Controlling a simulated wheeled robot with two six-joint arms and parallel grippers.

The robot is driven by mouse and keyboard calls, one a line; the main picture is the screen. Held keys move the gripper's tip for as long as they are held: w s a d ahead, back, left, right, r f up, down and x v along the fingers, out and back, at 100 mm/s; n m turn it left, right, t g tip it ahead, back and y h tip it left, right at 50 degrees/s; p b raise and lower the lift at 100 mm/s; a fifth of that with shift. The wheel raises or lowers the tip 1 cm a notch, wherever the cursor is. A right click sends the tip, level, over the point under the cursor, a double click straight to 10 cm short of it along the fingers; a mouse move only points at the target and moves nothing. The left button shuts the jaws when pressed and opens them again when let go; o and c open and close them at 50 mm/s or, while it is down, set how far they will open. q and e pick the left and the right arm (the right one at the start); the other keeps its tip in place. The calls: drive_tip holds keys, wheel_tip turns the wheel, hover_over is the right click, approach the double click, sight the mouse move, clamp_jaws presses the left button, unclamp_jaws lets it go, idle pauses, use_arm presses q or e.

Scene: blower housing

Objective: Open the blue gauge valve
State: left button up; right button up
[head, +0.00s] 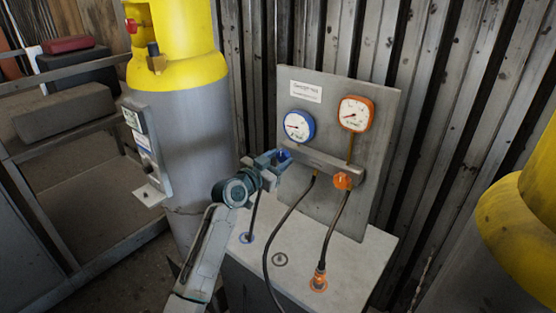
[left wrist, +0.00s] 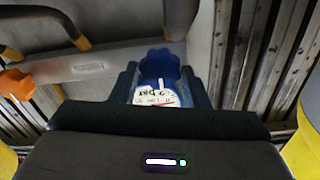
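The blue gauge (head: 299,126) is on the grey panel's left side, and its white dial (left wrist: 155,96) seems to show between my fingers in the left wrist view. The blue valve knob (head: 283,155) is below the gauge. My left gripper (head: 274,161) is at this knob. In the left wrist view, the scalloped blue knob (left wrist: 160,64) lies between the two fingertips (left wrist: 161,78), with a finger close on each side. I cannot tell whether they touch it. A white mark on the knob points toward my palm. My right gripper is out of view.
An orange gauge (head: 356,114) and orange valve knob (head: 343,181) are just right of the blue ones. Black hoses (head: 287,226) hang to the grey bench top (head: 345,250). Yellow-topped cylinders stand left (head: 180,70) and right (head: 520,220).

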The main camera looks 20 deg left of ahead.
use_arm(q)
drive_tip(key=shift+n, duration=0.3)
drive_tip(key=n+p, duration=0.1)
drive_tip(key=n, duration=0.3)
drive_tip(key=n+p, duration=0.2)
drive_tip(key=n, duration=0.3)
drive_tip(key=shift+n+p, duration=0.4)
drive_tip(key=n+p, duration=0.3)
drive_tip(key=n, duration=0.3)
drive_tip(key=shift+a, duration=0.1)
drive_tip(key=shift+f+n+p, duration=0.15)
drive_tip(key=shift+n+p, duration=1.1)
drive_tip(key=shift+n, duration=1.15)
drive_tip(key=o, duration=1)
